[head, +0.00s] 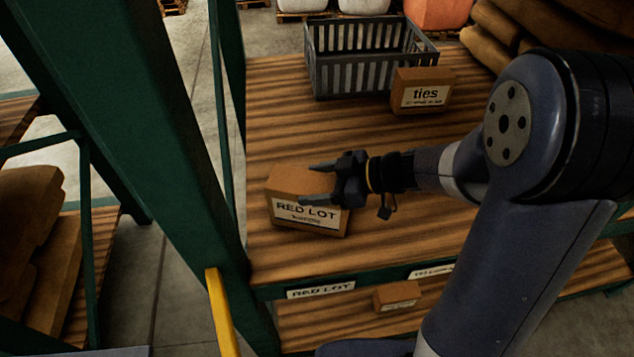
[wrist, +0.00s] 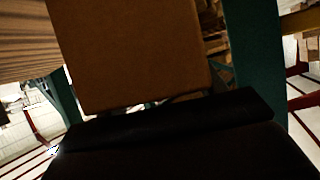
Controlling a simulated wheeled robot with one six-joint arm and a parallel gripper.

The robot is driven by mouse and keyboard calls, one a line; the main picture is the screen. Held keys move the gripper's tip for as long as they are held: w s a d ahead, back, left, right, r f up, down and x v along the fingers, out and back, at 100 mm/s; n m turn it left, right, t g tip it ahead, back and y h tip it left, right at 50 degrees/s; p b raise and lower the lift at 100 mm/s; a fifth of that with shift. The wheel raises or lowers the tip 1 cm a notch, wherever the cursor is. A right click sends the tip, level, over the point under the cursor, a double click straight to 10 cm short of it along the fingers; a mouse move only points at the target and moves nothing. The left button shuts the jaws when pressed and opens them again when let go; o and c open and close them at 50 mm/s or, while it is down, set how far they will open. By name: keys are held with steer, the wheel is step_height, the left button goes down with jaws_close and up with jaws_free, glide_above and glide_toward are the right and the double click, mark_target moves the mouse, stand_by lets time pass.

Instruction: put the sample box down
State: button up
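The sample box (head: 286,182) is a brown carton with a white RED LOT label on its front. It is at the left end of the wooden shelf top (head: 400,150), upright and slightly turned. My gripper (head: 306,184) reaches it from the right, with one dark finger along its back top edge and the other along its front top edge. No gap shows between fingers and box. In the wrist view the box (wrist: 130,55) fills the middle, close up; the fingertips are not seen there. I cannot tell whether its underside touches the boards.
A grey crate (head: 345,75) and a "ties" carton (head: 421,90) stand at the back. A RED LOT label (head: 320,290) is on the shelf's front edge below the box. A green post (head: 150,130) rises at left. A small carton (head: 397,296) sits on the lower shelf.

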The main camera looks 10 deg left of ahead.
steer(key=o, duration=0.4)
steer(key=shift+r, duration=0.1)
steer(key=shift+r+p, duration=0.15)
steer(key=shift+p, duration=0.25)
steer(key=shift+d, duration=0.3)
steer(key=b+v, duration=0.3)
steer(key=v, duration=0.8)
steer(key=shift+d+r, duration=0.1)
steer(key=shift+d, duration=0.1)
